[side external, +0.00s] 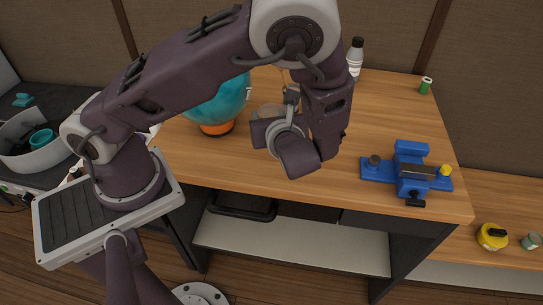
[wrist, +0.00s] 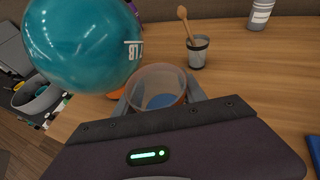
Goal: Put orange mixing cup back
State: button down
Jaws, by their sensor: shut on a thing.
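The mixing cup (wrist: 157,77) is translucent with an orange tint, and blue shows inside its bottom. In the wrist view it stands upright between the two fingers of my gripper (wrist: 158,98), which is shut on it. In the side view, a clear cup-like shape (side external: 266,110) shows just left of my gripper (side external: 268,128); the fingertips are hidden by the hand there. I cannot tell whether the cup touches the table.
A large teal ball (side external: 222,101) on an orange ring (side external: 217,128) is close left of the cup. A grey cup with a wooden spoon (wrist: 198,52) and a bottle (wrist: 261,14) stand behind. A blue vise (side external: 411,170) is at the right of the table (side external: 390,115).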

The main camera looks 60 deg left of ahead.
notch_tip(320, 180, down, 9)
jog(key=shift+f, duration=0.1)
jog(key=shift+f, duration=0.1)
jog(key=c, duration=0.7)
grip_release()
jog(key=shift+o, duration=0.2)
